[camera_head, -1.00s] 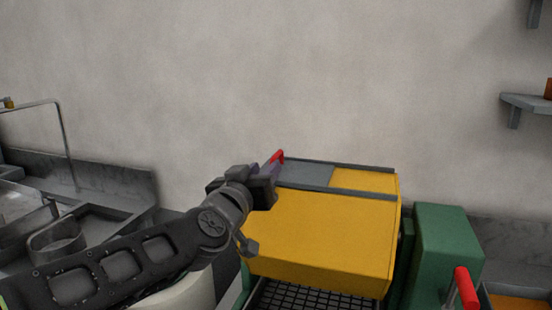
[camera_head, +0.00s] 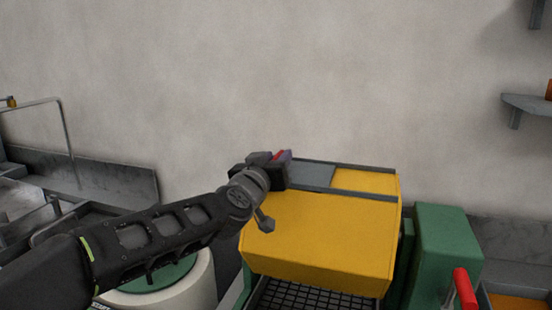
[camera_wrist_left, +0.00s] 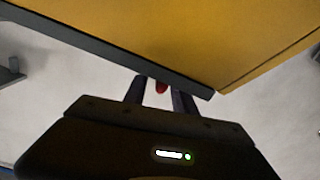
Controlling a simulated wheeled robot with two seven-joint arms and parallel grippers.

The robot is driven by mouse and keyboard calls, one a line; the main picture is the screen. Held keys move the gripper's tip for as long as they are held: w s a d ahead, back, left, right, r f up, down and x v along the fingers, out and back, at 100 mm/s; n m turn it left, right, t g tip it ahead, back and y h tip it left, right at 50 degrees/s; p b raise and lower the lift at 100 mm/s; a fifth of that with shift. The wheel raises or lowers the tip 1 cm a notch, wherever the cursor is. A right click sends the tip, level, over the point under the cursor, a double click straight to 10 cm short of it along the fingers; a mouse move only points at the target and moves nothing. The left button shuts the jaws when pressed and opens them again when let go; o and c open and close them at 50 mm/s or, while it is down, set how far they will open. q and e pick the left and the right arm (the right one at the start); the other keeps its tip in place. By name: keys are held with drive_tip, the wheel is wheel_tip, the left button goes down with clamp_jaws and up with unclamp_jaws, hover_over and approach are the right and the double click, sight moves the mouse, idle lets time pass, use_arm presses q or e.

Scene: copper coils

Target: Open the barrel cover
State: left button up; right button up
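The yellow barrel housing (camera_head: 320,235) stands right of centre in the head view. Its top has grey rails and a grey cover panel (camera_head: 312,174) over the left part; the right part of the top is yellow. A red handle (camera_head: 278,155) stands at the panel's left end, partly hidden by my gripper. My left gripper (camera_head: 283,165) is at this handle. In the left wrist view, the red handle (camera_wrist_left: 161,87) shows between the two fingers, with visible gaps, so the gripper (camera_wrist_left: 160,92) looks open around it. My right gripper is out of view.
A green block (camera_head: 445,240) with a red lever (camera_head: 465,287) stands right of the housing. A black grid (camera_head: 310,296) lies below its front. A white round container with a green top (camera_head: 160,278) is under my left arm. A grey sink unit is at left.

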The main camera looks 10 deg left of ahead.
use_arm(q)
clamp_jaws()
idle(1.3)
